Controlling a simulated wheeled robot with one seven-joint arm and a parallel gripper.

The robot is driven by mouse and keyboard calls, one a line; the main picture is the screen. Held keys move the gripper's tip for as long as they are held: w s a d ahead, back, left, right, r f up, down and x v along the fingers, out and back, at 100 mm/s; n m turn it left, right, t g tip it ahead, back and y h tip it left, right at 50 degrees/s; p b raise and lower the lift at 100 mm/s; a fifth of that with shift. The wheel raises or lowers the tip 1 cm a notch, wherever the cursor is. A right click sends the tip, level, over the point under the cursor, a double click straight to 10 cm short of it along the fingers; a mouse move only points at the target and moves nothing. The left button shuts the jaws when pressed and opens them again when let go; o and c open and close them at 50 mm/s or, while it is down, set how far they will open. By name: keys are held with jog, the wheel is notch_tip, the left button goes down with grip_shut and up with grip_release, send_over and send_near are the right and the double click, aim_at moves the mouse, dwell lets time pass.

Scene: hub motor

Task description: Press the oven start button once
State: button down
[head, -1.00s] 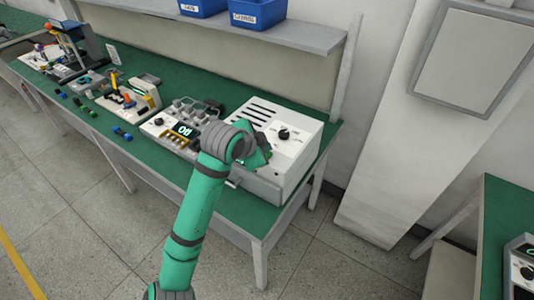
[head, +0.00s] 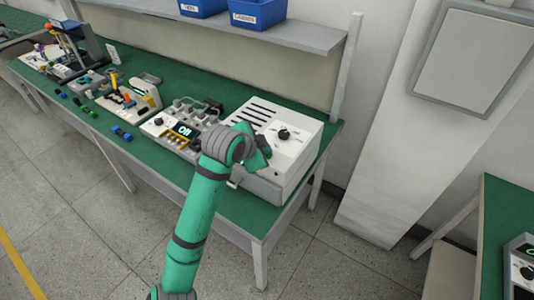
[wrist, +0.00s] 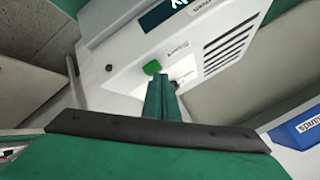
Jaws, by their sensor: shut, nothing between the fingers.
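The oven is a white box (head: 285,125) at the right end of the green bench, with dark vent slots and a black knob (head: 284,134). In the wrist view its white panel (wrist: 125,60) fills the middle, and a small green button (wrist: 152,67) sits on it. My gripper (wrist: 160,80) is shut and empty, its tips just below the green button in the picture. I cannot tell whether they touch it.
A device with a lit display (head: 184,130) stands left of the oven. Blue bins (head: 257,12) sit on the shelf above. Small parts and fixtures fill the bench's left side. The floor in front is clear.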

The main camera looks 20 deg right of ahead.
jog(key=shift+f, duration=0.15)
dwell(0.5)
jog(key=shift+r, duration=0.85)
jog(key=shift+r, duration=2.5)
